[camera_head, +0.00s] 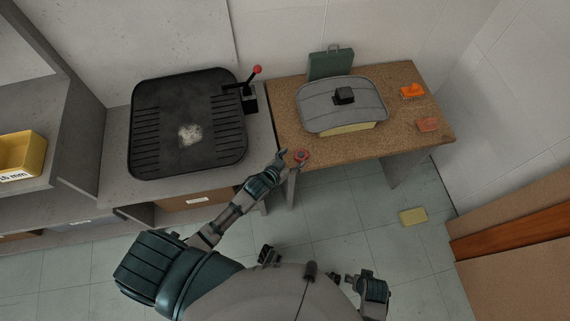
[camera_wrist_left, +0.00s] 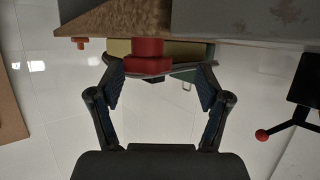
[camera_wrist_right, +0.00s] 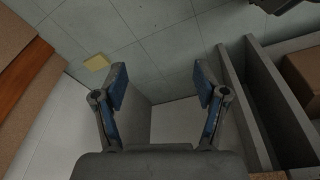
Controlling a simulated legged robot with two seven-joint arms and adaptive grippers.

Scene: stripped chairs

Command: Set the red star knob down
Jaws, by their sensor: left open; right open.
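The red star knob (camera_head: 301,155) rests at the front left corner of the cork-topped table (camera_head: 285,125). In the left wrist view the red knob (camera_wrist_left: 148,50) shows in front of the open fingers, near the table edge. My left gripper (camera_head: 284,157) is open just left of the knob; its fingers do not close on it, and whether a fingertip touches it I cannot tell. My right gripper (camera_wrist_right: 158,78) is open and empty above the floor.
A grey chair shell (camera_head: 318,103) with a black block lies on the table, a green case (camera_head: 331,64) behind it. Orange pieces (camera_head: 412,91) lie at the right. A black seat pan (camera_head: 187,125) and a red-tipped lever (camera_head: 257,70) are on the left bench. A yellow piece (camera_head: 413,217) lies on the floor.

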